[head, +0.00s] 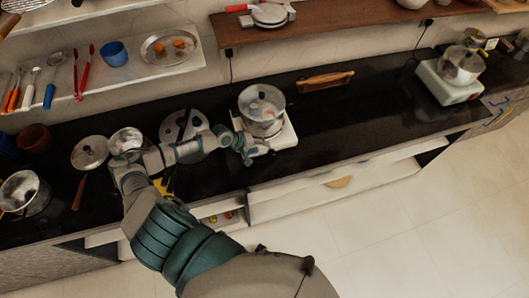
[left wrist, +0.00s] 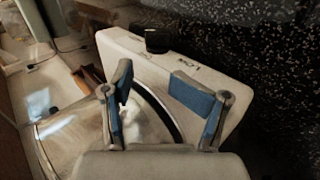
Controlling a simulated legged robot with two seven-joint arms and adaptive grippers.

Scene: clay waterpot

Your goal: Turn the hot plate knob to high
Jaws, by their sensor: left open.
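The white hot plate (head: 285,136) stands on the black counter with a lidded steel pot (head: 262,112) on it. In the left wrist view, the hot plate (left wrist: 150,60) shows a black knob (left wrist: 157,40) beside a printed label that seems to read "LOW". My left gripper (head: 248,146) is at the front left of the hot plate. In the left wrist view its blue-padded fingers (left wrist: 152,90) are open and empty, with the knob beyond their tips and apart from them. The pot's side (left wrist: 75,135) lies left of the fingers. My right gripper is not in view.
A second white hot plate (head: 445,88) with a kettle-like pot stands at the far right. A wooden item (head: 325,81) lies at the back of the counter. Pans and pots crowd the left. The counter between the two hot plates is mostly clear.

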